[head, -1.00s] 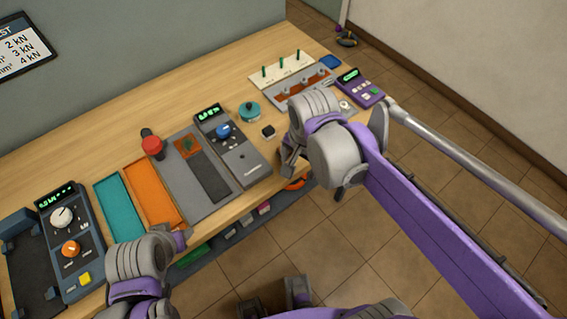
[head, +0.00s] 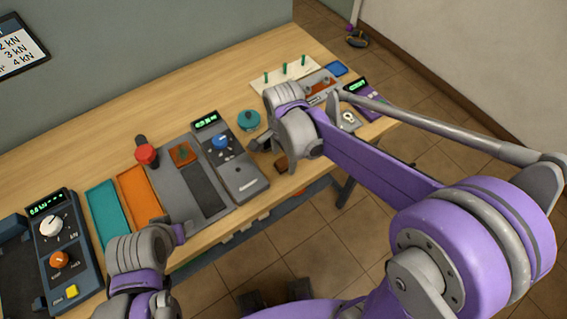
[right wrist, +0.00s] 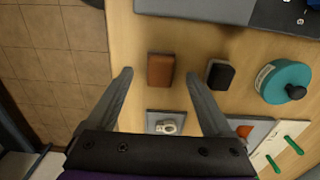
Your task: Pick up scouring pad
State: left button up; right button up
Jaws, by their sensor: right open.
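A small brown block (right wrist: 160,70), which looks like the scouring pad, lies on the wooden bench. In the right wrist view it appears between the two spread fingers of my right gripper (right wrist: 158,76), near their tips and not gripped. In the head view the brown block (head: 282,163) shows near the bench's front edge, partly hidden by my right gripper (head: 264,147). A dark block with a pale edge (right wrist: 220,75) lies beside it. My left gripper (head: 180,233) is low at the bench's front edge, its jaws unclear.
A teal round knobbed thing (right wrist: 285,82) and a grey meter (head: 230,155) are close by. A small plate with a white part (right wrist: 166,123) and a board with green pegs (head: 285,75) lie right. Teal (head: 107,214) and orange (head: 138,195) trays lie left.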

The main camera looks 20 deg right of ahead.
notch_tip(320, 180, down, 2)
jog(key=shift+f, duration=0.15)
grip_shut()
dwell(0.4)
